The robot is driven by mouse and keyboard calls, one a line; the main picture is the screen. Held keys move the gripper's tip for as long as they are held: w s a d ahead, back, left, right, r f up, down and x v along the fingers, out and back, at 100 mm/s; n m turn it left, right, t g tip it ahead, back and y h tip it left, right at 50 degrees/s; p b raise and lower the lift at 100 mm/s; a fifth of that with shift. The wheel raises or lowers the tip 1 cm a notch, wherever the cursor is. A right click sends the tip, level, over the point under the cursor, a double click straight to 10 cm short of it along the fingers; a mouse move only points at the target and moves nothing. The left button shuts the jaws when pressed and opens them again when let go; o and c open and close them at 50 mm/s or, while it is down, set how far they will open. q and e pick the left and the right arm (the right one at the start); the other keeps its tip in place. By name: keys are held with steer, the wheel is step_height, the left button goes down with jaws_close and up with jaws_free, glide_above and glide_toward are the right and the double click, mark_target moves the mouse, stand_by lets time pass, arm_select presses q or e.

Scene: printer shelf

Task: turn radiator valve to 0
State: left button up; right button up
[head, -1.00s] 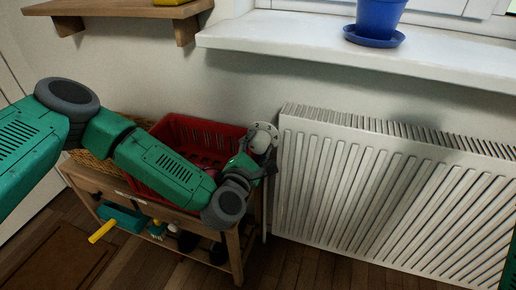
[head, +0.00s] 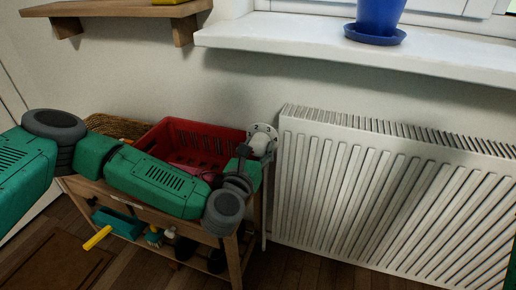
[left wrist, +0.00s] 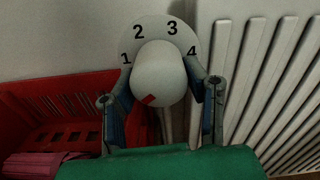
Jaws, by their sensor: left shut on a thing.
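The white radiator valve (head: 262,140) stands at the radiator's left end in the head view. In the left wrist view its round knob (left wrist: 158,75) sits before a pale dial (left wrist: 155,32) with the numbers 1, 2, 3 and 4 showing. A red mark on the knob faces the bottom of the picture, slightly left. The dial's lower part is hidden, and I see no 0. My left gripper (left wrist: 160,88) is shut on the knob, one finger at each side. In the head view the left gripper (head: 254,160) is partly hidden behind its wrist.
The white radiator (head: 390,190) is close on the right. A red crate (head: 185,130) and a wicker basket (head: 122,126) stand on a wooden shelf unit (head: 232,255) under my left arm. The windowsill (head: 300,40) with a blue pot (head: 378,15) is above.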

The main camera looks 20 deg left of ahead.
arm_select(q)
steer(key=shift+s+f+n, duration=0.2)
steer(key=shift+f+n, duration=0.2)
steer(key=shift+n, duration=0.4)
steer(key=o, duration=1.2)
steer(key=shift+w, duration=0.1)
steer(key=shift+c, duration=0.2)
steer(key=shift+r, duration=0.15)
steer(key=s, duration=1.2)
steer(key=shift+a, duration=0.25)
